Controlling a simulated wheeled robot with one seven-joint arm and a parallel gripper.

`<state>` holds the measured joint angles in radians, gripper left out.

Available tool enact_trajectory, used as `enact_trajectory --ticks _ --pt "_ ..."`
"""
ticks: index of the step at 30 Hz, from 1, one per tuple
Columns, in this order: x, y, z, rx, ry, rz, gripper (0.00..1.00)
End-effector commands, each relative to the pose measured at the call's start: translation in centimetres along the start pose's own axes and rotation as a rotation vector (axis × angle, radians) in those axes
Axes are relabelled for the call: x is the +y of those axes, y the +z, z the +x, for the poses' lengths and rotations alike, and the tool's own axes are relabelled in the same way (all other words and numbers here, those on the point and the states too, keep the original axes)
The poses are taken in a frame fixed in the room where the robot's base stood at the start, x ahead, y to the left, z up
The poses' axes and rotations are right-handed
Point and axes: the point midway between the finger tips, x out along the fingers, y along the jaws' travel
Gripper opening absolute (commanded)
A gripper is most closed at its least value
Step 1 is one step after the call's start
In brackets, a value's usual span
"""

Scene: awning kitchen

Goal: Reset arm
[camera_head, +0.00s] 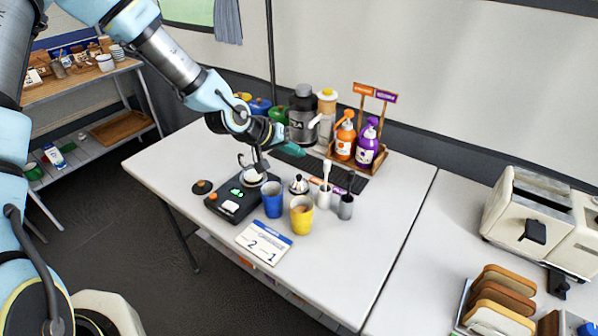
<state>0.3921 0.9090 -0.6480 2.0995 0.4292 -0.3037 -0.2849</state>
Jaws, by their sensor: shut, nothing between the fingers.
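My arm reaches in from the upper left over the white table (395,230). My gripper (256,170) is at the arm's end, just above a black scale-like device (228,208) with green lit marks. Its fingers are small here and look closed, with nothing seen between them. A white object sits on the device right below the fingers; I cannot tell whether they touch it.
Blue (272,199) and yellow (301,215) cups stand close right of the gripper. Orange (345,138) and purple (367,146) pump bottles stand behind. A white card (263,243) lies in front. A toaster (530,222) is at right. The table's right part is clear.

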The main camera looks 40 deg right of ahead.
Motion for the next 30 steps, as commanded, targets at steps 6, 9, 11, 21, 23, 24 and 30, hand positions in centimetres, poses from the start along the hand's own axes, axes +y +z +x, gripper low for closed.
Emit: enact_trajectory --ticks 6,9,11,21,23,24,30 --pt "-0.1 0.1 0.1 0.0 0.0 0.0 0.0" --pt "-0.1 0.1 0.1 0.0 0.0 0.0 0.0" --pt "-0.1 0.1 0.1 0.0 0.0 -0.001 0.0" --pt "-0.1 0.0 0.1 0.0 0.0 -0.001 0.0" --pt "-0.1 0.0 0.0 0.0 -0.001 0.0 0.0" --pt "-0.3 0.0 -0.1 0.0 -0.006 0.0 0.0" --pt "-5.3 -0.1 -4.7 -0.029 -0.148 -0.002 0.0"
